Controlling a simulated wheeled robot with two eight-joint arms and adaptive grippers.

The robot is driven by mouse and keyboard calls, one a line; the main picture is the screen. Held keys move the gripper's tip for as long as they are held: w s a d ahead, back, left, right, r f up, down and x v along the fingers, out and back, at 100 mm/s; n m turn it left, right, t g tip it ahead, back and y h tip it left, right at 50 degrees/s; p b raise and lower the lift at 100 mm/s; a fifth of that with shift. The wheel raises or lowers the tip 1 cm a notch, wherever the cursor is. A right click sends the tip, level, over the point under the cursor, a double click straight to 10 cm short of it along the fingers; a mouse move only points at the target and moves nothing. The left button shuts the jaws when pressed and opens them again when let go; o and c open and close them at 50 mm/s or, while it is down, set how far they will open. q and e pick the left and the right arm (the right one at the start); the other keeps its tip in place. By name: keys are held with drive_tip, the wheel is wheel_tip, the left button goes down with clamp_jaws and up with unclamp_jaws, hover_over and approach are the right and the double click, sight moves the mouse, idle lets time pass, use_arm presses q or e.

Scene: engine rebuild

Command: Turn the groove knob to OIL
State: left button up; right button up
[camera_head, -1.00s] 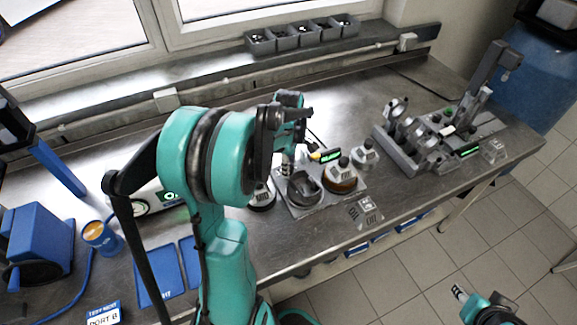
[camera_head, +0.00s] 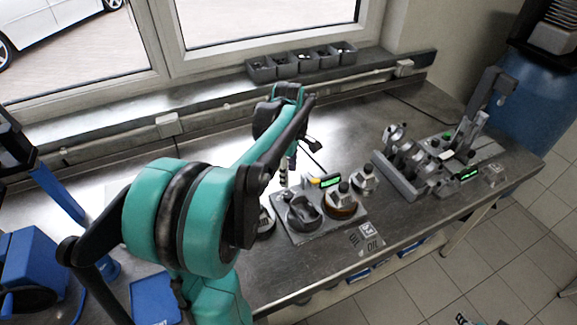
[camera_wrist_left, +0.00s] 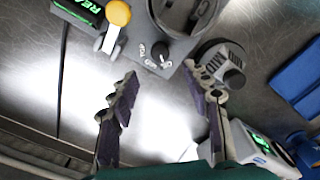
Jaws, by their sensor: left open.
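The small groove knob (camera_wrist_left: 159,49) sits on a corner of a grey plate in the left wrist view, with small pale labels around it that I cannot read. The plate (camera_head: 297,237) stands on the bench in the head view, where my arm hides the knob. My left gripper (camera_wrist_left: 160,76) is open and empty. Its fingertips point at the plate corner, apart from the knob in the picture; it also shows in the head view (camera_head: 299,157) above the plate's back left corner. A bit of my right gripper (camera_head: 462,319) shows at the bottom edge, its jaws unclear.
Beside the knob are a yellow-tipped lever (camera_wrist_left: 118,13), a green display (camera_wrist_left: 88,8), a dark round cradle (camera_wrist_left: 158,12) and a grey round part marked MID (camera_wrist_left: 232,78). Another fixture (camera_head: 405,182) stands to the right. Bare bench lies behind the plate.

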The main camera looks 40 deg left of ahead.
use_arm(q)
drive_tip(key=shift+r, duration=1.3)
